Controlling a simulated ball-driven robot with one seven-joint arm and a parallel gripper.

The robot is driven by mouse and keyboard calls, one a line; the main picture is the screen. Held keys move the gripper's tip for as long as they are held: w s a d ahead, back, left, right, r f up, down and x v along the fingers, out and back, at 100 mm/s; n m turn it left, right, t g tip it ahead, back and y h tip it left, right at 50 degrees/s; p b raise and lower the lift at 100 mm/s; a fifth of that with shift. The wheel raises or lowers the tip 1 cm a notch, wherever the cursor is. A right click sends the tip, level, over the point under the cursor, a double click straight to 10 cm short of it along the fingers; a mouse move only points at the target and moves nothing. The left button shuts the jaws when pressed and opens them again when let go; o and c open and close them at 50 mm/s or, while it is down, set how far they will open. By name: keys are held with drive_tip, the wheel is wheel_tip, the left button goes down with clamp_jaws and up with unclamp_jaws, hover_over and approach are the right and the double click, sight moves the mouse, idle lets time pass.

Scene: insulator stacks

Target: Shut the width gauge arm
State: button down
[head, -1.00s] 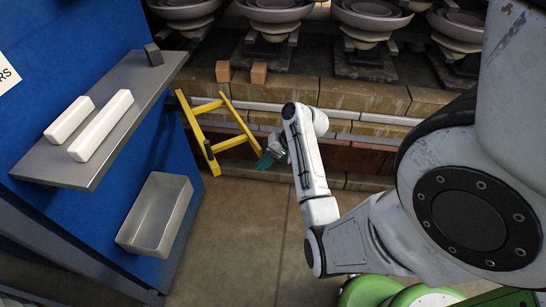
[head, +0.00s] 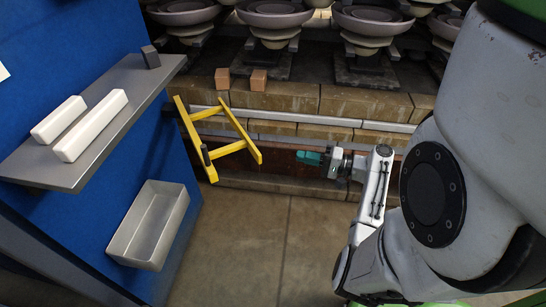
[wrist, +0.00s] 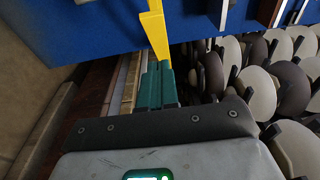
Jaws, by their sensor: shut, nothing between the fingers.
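The width gauge arm (head: 232,132) is a yellow frame of two long bars joined by crossbars. It stands out from the blue panel at the left, with a dark knob on its near bar. My gripper (head: 308,157), with teal fingers, is to the right of the frame, apart from it in the head view. The fingers are shut and empty. In the wrist view, the teal fingers (wrist: 157,87) point up toward a yellow bar (wrist: 155,35) in front of the blue panel. Whether they touch it cannot be told from that view.
A grey shelf (head: 55,172) on the blue panel (head: 165,150) holds two white blocks and a dark block. A pale bin (head: 150,225) hangs below it. Behind is a brick ledge (head: 290,97) with insulator stacks (head: 275,20). The floor (head: 245,245) in front is clear.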

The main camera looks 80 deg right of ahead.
drive_tip(key=w+a+p, duration=0.2)
drive_tip(key=w, duration=0.7)
drive_tip(key=shift+w+a, duration=0.15)
drive_tip(key=shift+w, duration=0.2)
drive_tip(key=shift+a, duration=0.1)
